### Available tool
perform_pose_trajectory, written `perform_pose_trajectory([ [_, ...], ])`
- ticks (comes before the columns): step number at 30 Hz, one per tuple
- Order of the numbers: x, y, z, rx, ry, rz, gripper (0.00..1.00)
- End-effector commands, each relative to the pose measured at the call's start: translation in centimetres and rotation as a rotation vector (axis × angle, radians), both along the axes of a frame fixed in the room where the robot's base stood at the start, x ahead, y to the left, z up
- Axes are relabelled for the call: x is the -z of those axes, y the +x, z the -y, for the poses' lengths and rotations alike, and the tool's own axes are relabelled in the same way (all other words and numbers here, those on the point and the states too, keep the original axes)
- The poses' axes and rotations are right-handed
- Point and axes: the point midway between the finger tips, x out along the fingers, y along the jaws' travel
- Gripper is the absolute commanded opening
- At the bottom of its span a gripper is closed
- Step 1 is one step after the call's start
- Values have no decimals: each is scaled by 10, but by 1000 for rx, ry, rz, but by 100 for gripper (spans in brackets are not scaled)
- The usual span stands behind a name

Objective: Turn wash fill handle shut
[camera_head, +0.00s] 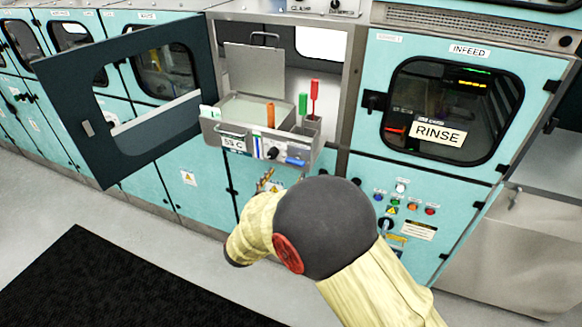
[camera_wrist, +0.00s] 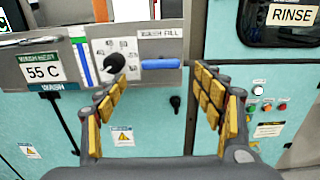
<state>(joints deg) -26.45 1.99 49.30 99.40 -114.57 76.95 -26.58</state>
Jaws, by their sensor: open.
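The wash fill handle (camera_wrist: 161,64) is a blue bar lying horizontally below the WASH FILL label (camera_wrist: 158,34) on the grey front panel of the wash unit. In the head view the handle (camera_head: 296,161) shows at the panel's lower right. My gripper (camera_wrist: 160,82) is open and empty in the wrist view. Its yellow-padded fingers stand apart, left and right of the handle in the picture, with the handle between their tips. I cannot tell how far the tips are from the panel. In the head view my arm mostly hides the gripper (camera_head: 266,183).
A black knob (camera_wrist: 116,62) sits left of the handle, close to my left finger. The 55 C display (camera_wrist: 43,71) is farther left. The open dark door (camera_head: 150,140) swings out at left. A RINSE cabinet (camera_head: 437,133) stands at right.

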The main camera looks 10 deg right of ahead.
Motion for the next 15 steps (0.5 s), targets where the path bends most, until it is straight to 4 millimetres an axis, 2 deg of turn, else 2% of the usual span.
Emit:
perform_pose_trajectory([
  [9, 1, 38, 30, 4, 1, 0, 68],
  [15, 1, 51, 39, 3, 1, 0, 68],
])
